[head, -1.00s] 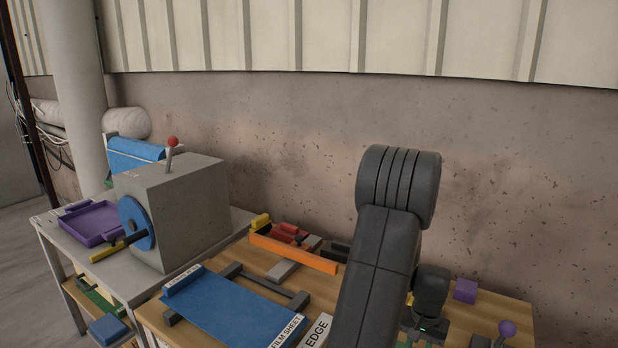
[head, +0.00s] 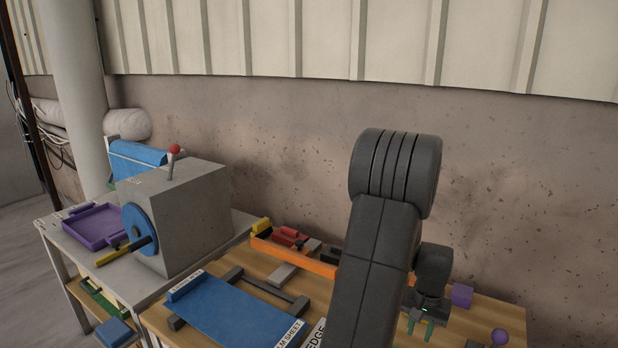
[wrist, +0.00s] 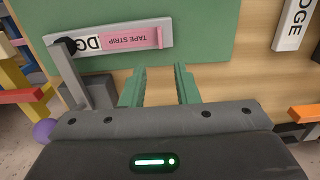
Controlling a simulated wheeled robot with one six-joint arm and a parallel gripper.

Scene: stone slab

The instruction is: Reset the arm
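My arm stands raised over the right part of the wooden table (head: 262,292) in the head view. My gripper (head: 420,326) hangs down at its right side, with two green fingers. In the wrist view my gripper (wrist: 163,75) has its fingers apart with nothing between them. The fingers point over a green mat (wrist: 205,40). A grey holder with a pink tape strip (wrist: 126,39) lies beyond the left finger, apart from it.
A blue film sheet (head: 235,310) and an orange tray (head: 292,256) with red items lie left of my arm. A purple cube (head: 461,295) and a purple ball (head: 499,337) are to the right. A grey machine (head: 190,215) stands on the left table.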

